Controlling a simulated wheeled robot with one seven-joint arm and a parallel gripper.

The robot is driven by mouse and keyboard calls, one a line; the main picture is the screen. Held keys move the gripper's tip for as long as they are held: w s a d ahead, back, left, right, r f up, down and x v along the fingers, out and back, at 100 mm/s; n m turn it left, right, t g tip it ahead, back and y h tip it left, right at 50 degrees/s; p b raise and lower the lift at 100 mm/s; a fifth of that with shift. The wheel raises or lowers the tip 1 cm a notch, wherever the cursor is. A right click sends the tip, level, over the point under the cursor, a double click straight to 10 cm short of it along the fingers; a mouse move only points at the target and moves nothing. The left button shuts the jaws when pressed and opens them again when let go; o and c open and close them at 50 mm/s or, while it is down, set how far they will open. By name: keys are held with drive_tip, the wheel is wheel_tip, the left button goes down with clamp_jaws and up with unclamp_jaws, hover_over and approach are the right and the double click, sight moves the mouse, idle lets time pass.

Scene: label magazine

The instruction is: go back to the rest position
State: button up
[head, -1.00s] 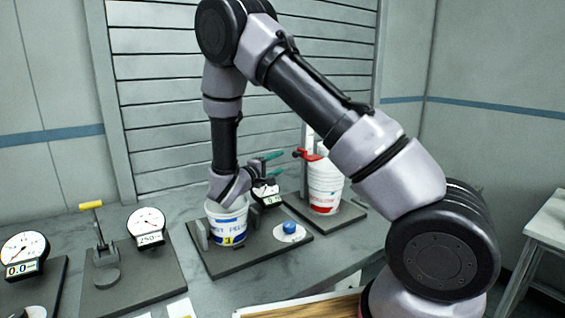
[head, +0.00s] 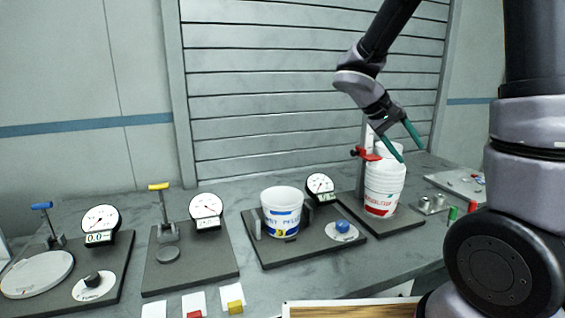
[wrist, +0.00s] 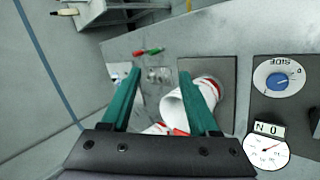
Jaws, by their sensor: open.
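My gripper (head: 408,146) has two teal fingers, open and empty, raised in the air in front of the right end of the slatted panel. In the head view it overlaps the top of the white tub stack with red print (head: 384,187). In the wrist view its open fingers (wrist: 160,100) frame the bench, with a white tub (wrist: 172,112) seen partly behind the right finger. A white tub with blue print (head: 283,212) stands upright on the middle dark plate, between small grey uprights, apart from my gripper.
A gauge (head: 319,186) and a blue knob (head: 342,226) sit on the tub's plate. Two more gauge stations, with a yellow lever (head: 159,187) and a blue lever (head: 42,206), are at left. Green and red pieces (head: 453,214) lie at right. Coloured blocks (head: 235,307) are in front.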

drive_tip(key=s+a+r+m+t+y, duration=0.4)
drive_tip(key=s+a+r+t+y, duration=0.2)
drive_tip(key=s+r+y, duration=0.4)
wheel_tip(320, 180, up, 2)
drive_tip(key=s, duration=0.2)
drive_tip(key=shift+s+a+r, duration=0.15)
drive_tip(key=shift+s+a, duration=0.05)
drive_tip(key=shift+s, duration=0.2)
idle(1.6)
